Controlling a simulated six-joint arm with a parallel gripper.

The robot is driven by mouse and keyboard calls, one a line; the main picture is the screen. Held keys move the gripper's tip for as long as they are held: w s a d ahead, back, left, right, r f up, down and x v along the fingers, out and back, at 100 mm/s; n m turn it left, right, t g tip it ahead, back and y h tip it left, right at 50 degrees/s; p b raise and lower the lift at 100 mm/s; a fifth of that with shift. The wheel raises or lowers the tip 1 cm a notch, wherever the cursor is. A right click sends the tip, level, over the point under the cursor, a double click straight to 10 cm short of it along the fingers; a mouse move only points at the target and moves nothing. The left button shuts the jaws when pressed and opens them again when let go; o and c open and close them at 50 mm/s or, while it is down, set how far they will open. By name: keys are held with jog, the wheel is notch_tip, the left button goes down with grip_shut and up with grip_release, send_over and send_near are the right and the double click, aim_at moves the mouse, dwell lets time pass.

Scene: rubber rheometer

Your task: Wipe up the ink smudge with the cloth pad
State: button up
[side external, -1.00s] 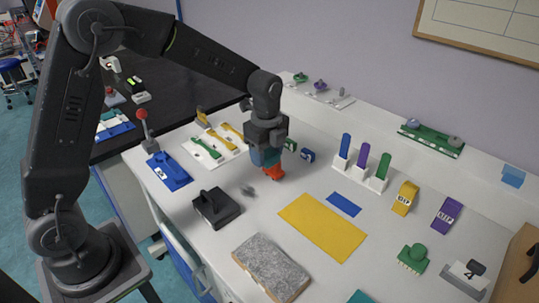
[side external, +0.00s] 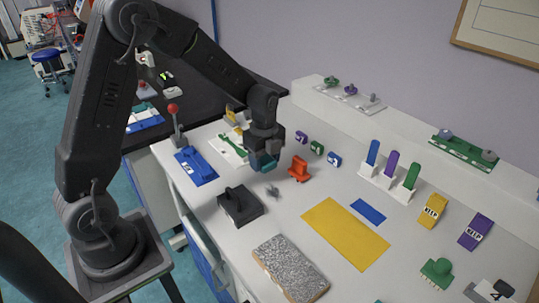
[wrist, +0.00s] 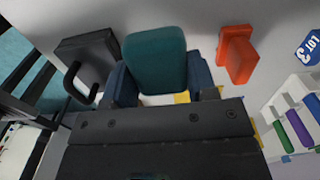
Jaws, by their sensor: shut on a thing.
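My gripper (side external: 263,158) is shut on the teal cloth pad (wrist: 155,58), which shows between its dark blue fingers in the wrist view. In the side view the pad (side external: 266,167) is partly hidden by the fingers and hangs low over the white bench; I cannot tell whether it touches. The ink smudge (side external: 272,191) is a small grey mark on the bench, just in front of the pad in the side view. I cannot make out the smudge in the wrist view.
An orange block (side external: 299,169) stands close right of my gripper. A black block with a handle (side external: 240,205) lies left of the smudge, and a blue lever base (side external: 196,166) is further left. A yellow mat (side external: 345,233) lies flat to the right. A grey speckled slab (side external: 290,268) is in front.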

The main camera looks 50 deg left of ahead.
aim_at(265, 185)
jog(key=shift+f, duration=2.75)
jog(key=shift+d+f, duration=0.5)
jog(key=shift+d, duration=3.45)
jog(key=shift+a, duration=3.9)
jog(key=shift+r, duration=4)
